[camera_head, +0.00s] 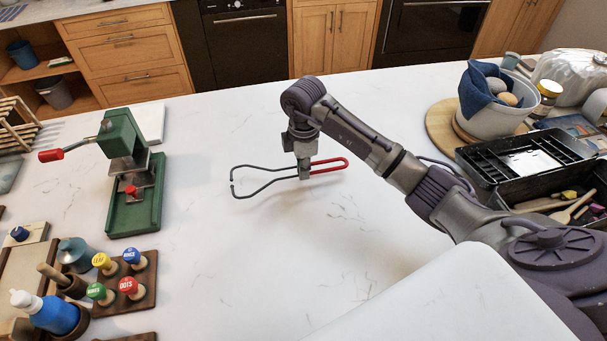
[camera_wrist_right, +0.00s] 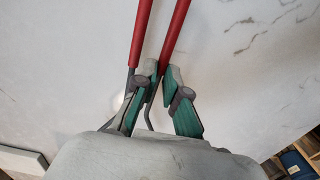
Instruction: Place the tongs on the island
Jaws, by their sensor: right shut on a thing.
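The tongs (camera_head: 265,168) have long dark wire arms and a red U-shaped handle. They lie level over the white island top (camera_head: 230,260), with the wire jaws to the left and the red end to the right. My right gripper (camera_head: 304,174) points down and is shut on them near where the red handle begins. In the right wrist view, the tongs' red handle legs (camera_wrist_right: 173,35) run up from the fingers (camera_wrist_right: 160,82); one leg passes between the fingers, the other beside them. I cannot tell whether the tongs touch the island. My left gripper is not in view.
A green press (camera_head: 127,190) with a red-knobbed lever stands at left. Below it are a rack of coloured stamps (camera_head: 125,283) and a blue bottle (camera_head: 55,313). At right are an open black toolbox (camera_head: 520,160) and a white bowl (camera_head: 490,115). The island's middle is clear.

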